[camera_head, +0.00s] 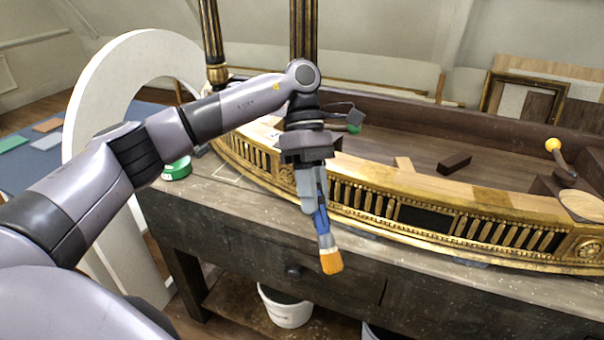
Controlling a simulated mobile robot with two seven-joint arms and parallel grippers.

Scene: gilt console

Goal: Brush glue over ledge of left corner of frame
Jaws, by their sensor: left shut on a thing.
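My left gripper (315,195) is shut on a brush (326,242) with a blue handle, a pale ferrule and orange bristles. The brush hangs bristles down, in front of the gilt frame (455,222) in the picture. I cannot tell whether the bristles touch anything. The gilt frame is a long curved piece with upright balusters and a wooden ledge (430,187) along its top. Its left part (240,150) lies left of my gripper, and my wrist hides a stretch of it. My right gripper is not in view.
The frame lies on a worn workbench (210,205). A green tape roll (177,169) sits at its left. A dark block (454,163) and a yellow-knobbed tool (555,146) lie behind the ledge. A white bucket (287,309) stands below. A white arch (90,105) rises at left.

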